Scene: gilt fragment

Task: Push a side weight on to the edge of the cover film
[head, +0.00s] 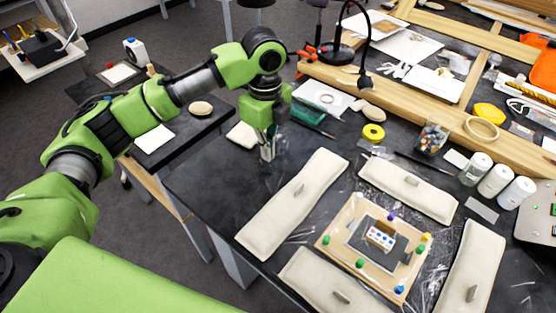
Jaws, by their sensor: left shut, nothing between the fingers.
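Several long beige side weights with small handles lie around a wooden frame (336,236): a left one (275,222), a far one (385,179), a right one (468,262) and a near one (310,272). The frame has coloured pins and a small panel with coloured dots (381,236) at its middle. The clear, wrinkled cover film (432,268) shows between the frame and the right weight; its edges are hard to make out. My left gripper (267,155) is shut and empty, pointing down beyond the far end of the left weight. My right gripper is out of view.
A yellow tape roll (373,132), a jar (432,138) and several white bottles (495,180) stand beyond the weights. A long wooden beam (430,112) crosses behind. The dark table (215,178) is clear left of the left weight.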

